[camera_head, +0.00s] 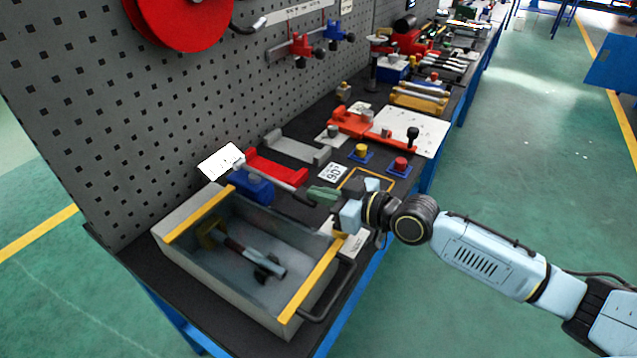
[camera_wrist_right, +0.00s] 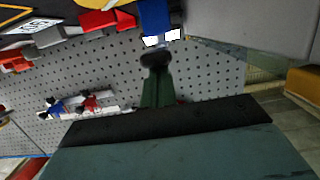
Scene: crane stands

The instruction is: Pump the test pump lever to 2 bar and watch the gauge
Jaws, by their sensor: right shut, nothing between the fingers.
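A blue unit (camera_head: 252,187) on the bench behind the grey box looks like the test pump; a dark bar, apparently its lever (camera_head: 297,196), reaches right from it. My right gripper (camera_head: 318,193) is shut and empty, its green fingers at or very near the bar's end. In the right wrist view the fingers (camera_wrist_right: 158,92) point at a black rounded end (camera_wrist_right: 155,59), with the blue unit (camera_wrist_right: 155,16) beyond. I cannot tell whether they touch. No gauge reading is legible. My left gripper is not in view.
An open grey box (camera_head: 176,238) with yellow edges and a tool inside stands in front, with a black handle on its right. Red and grey brackets (camera_head: 275,168) and coloured buttons (camera_head: 401,164) lie behind. A pegboard (camera_head: 100,110) closes the left side.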

